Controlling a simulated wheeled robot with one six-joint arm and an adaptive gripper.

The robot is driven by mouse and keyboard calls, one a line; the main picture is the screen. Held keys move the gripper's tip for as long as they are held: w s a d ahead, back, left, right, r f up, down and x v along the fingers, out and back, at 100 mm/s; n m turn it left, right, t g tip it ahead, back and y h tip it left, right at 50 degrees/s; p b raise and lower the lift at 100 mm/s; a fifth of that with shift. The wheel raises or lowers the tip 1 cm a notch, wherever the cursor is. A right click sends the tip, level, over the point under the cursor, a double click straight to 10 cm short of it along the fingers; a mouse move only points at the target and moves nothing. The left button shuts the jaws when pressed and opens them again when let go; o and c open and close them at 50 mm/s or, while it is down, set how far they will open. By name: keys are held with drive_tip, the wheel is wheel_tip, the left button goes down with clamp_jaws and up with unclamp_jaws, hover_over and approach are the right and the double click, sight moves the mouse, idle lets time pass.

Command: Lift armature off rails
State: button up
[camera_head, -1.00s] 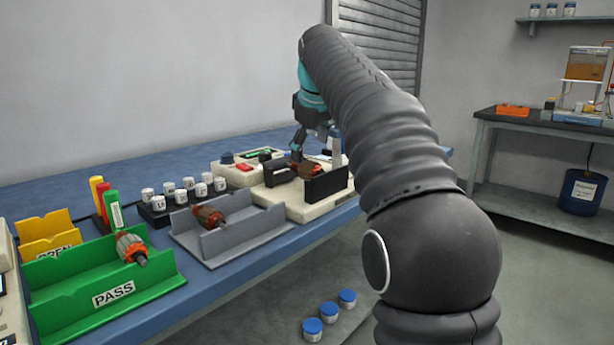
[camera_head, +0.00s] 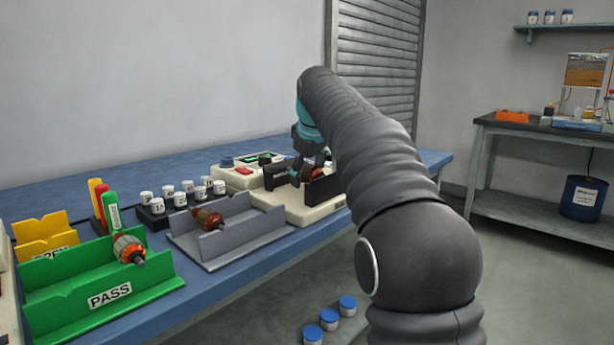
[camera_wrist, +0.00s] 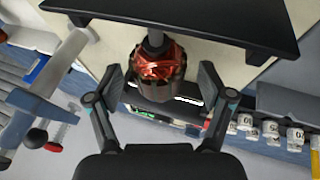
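The armature (camera_wrist: 158,72), with red-orange windings, a dark core and a grey shaft, lies at the tester in the wrist view. Its shaft meets the dark rail plate (camera_wrist: 200,24). My gripper (camera_wrist: 160,88) is open, with one finger on each side of the armature and a gap on both sides. In the head view my gripper (camera_head: 308,160) is low over the beige tester base (camera_head: 310,213). There the armature is mostly hidden behind the gripper and the black rail (camera_head: 322,190).
A grey tray (camera_head: 240,243) holds another armature (camera_head: 207,218). A green PASS tray (camera_head: 150,290) holds an armature (camera_head: 128,249), with a yellow tray (camera_head: 40,228) behind. Several white jars (camera_head: 180,200) stand behind the grey tray. Blue-lidded jars (camera_head: 330,317) are below the bench.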

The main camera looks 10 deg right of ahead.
drive_tip(key=c, duration=1.2)
clamp_jaws()
drive_tip(key=shift+r, duration=0.15)
